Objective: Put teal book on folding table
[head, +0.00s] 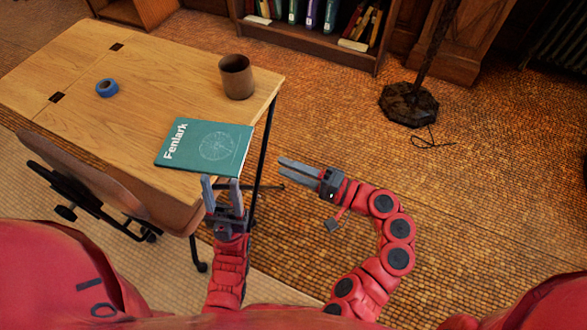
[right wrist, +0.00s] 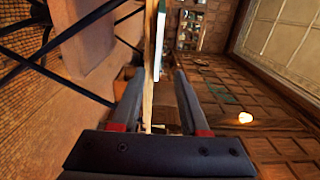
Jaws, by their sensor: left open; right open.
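The teal book (head: 205,145), titled "Fenlark", lies flat on the light wooden table (head: 160,75) near its right front corner. The table has dark hinge plates and thin black legs. My left gripper (head: 221,181) is open, with fingertips at the book's near edge; contact is unclear. My right gripper (head: 281,164) is open and empty, right of the table, pointing left toward the book's side. In the right wrist view the book (right wrist: 160,45) shows edge-on against the table edge (right wrist: 148,90), seen between the open fingers (right wrist: 158,75), and the picture is rolled.
A chair (head: 95,170) is at the table's near side. A bookshelf (head: 310,40) and a lamp base (head: 408,104) are behind. Floor at right is clear.

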